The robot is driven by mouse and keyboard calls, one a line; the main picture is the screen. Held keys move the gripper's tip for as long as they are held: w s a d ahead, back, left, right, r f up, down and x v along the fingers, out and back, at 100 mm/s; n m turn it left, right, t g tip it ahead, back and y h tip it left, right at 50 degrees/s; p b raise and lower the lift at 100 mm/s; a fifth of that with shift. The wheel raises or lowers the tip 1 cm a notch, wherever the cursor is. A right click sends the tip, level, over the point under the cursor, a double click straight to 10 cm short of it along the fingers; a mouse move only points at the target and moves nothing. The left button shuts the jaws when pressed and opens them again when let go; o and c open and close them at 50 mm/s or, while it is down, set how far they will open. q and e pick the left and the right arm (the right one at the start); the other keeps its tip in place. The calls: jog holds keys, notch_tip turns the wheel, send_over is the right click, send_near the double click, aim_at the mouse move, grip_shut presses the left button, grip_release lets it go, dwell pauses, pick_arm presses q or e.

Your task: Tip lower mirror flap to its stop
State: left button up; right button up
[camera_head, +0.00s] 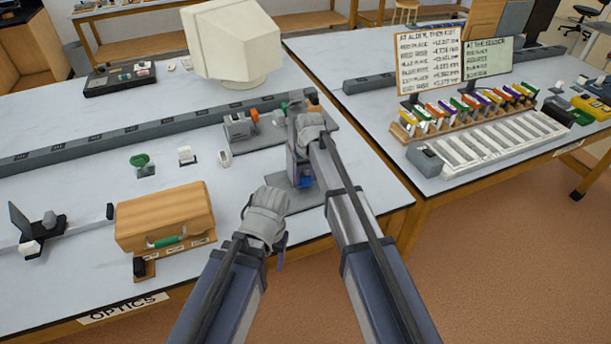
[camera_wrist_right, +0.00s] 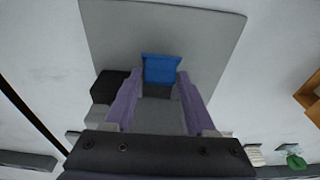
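A small blue piece (camera_wrist_right: 161,68), possibly the mirror flap, sits over a flat grey base plate (camera_wrist_right: 215,30) in the right wrist view. The purple fingers of my right gripper (camera_wrist_right: 160,85) stand apart on either side of it; I cannot tell whether they press on it. In the head view the blue piece (camera_head: 306,182) shows low beside my right gripper (camera_head: 300,172), above the grey plate (camera_head: 325,192). Its tilt and its stop cannot be made out. My left gripper (camera_head: 281,258) is mostly hidden under its grey wrist, left of the right arm and apart from the blue piece.
A wooden case (camera_head: 165,215) with a green handle stands left. A long grey rail (camera_head: 130,130) crosses the bench behind. A grey-and-orange device (camera_head: 240,125) stands just behind the right gripper. A cream monitor (camera_head: 230,45) is farther back.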

aim_at(307, 181)
jog(key=shift+o, duration=1.3)
jog(key=shift+r, duration=0.15)
jog(key=r+p, duration=0.5)
jog(key=s+r+p, duration=0.1)
jog(key=r+p, duration=0.1)
jog(key=p, duration=0.1)
jog(key=shift+d+r, duration=0.2)
jog(key=shift+r, duration=0.1)
jog(key=shift+f, duration=0.1)
jog(key=s+f+g+b, duration=0.1)
jog(key=s+f+b, duration=0.2)
jog(key=s, duration=1.1)
jog(key=s+f+h+b, duration=0.1)
jog(key=s+f+b, duration=0.2)
jog(key=s, duration=1.1)
jog(key=shift+s+f+g+h+b, duration=0.25)
jog(key=shift+s+g+h+b, duration=0.05)
jog(key=shift+s+g+b, duration=0.1)
